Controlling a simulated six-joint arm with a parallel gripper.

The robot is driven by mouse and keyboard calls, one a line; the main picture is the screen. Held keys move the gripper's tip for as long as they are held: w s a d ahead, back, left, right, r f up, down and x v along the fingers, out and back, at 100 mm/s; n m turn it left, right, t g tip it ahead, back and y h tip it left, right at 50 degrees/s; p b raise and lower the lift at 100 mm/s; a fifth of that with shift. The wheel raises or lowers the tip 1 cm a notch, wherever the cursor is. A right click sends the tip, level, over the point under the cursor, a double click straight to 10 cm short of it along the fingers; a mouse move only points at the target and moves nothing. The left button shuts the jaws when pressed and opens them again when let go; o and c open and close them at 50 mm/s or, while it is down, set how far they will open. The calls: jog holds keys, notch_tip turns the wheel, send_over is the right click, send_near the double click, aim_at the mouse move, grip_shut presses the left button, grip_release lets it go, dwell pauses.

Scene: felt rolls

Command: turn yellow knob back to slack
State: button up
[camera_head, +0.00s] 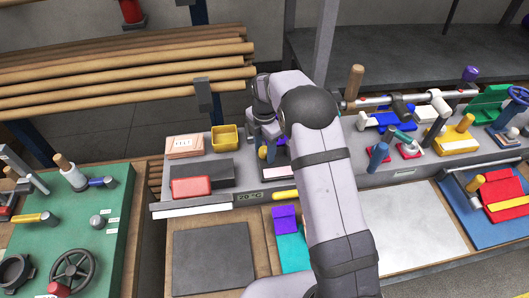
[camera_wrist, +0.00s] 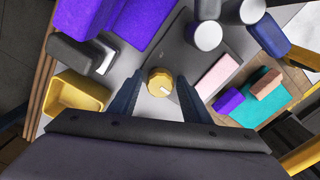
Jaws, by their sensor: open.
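The yellow knob (camera_wrist: 158,78) shows in the wrist view as a round yellow cap with a pale mark toward its lower right side. My gripper (camera_wrist: 158,86) is open, with one dark blue finger to the left of the knob and one to the right. Gaps show between the fingers and the knob, and nothing is held. In the head view my gripper (camera_head: 267,150) points down at the grey bench, right of the yellow bin. A small yellow patch there may be the knob, but my arm and fingers hide most of it.
A yellow bin (camera_wrist: 76,96) stands left of the knob in the wrist view. Two white-topped cylinders (camera_wrist: 207,35), a pink block (camera_wrist: 218,75) and a purple piece (camera_wrist: 140,22) lie around it. In the head view a red block (camera_head: 193,187) sits on the bench's front left.

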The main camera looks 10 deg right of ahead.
aim_at(265, 149)
jog(key=shift+r+p, duration=1.8)
jog(key=shift+r, duration=0.75)
jog(key=shift+s+d+r+m, duration=0.1)
jog(key=shift+s+r+m, duration=0.05)
jog(key=shift+s+m, duration=0.15)
jog(key=s+d+r+m+b, duration=0.1)
jog(key=s+d+r+m, duration=0.1)
jog(key=s+m, duration=0.3)
jog(key=s+d+r+m+g+h+b, duration=0.1)
jog(key=s+d+r+m, duration=0.1)
jog(key=s+m, duration=0.3)
jog(key=s+d+r+m+b, duration=0.1)
jog(key=s+d+r+m, duration=0.1)
jog(key=s+m, duration=0.3)
jog(key=shift+s+r+m+g, duration=0.15)
jog(key=shift+s+r, duration=0.05)
jog(key=shift+s, duration=1)
jog(key=shift+s+r+m+g, duration=0.15)
jog(key=shift+s+r, duration=0.05)
jog(key=shift+s, duration=0.95)
jog(key=s+a+f+m+t+y+b, duration=0.1)
jog(key=s+f+m+b, duration=0.1)
jog(key=s+f+m, duration=0.4)
jog(key=s+m, duration=0.1)
jog(key=s, duration=0.2)
jog(key=shift+a+f+t, duration=0.3)
jog(key=shift+a+f, duration=0.05)
jog(key=shift+f, duration=0.05)
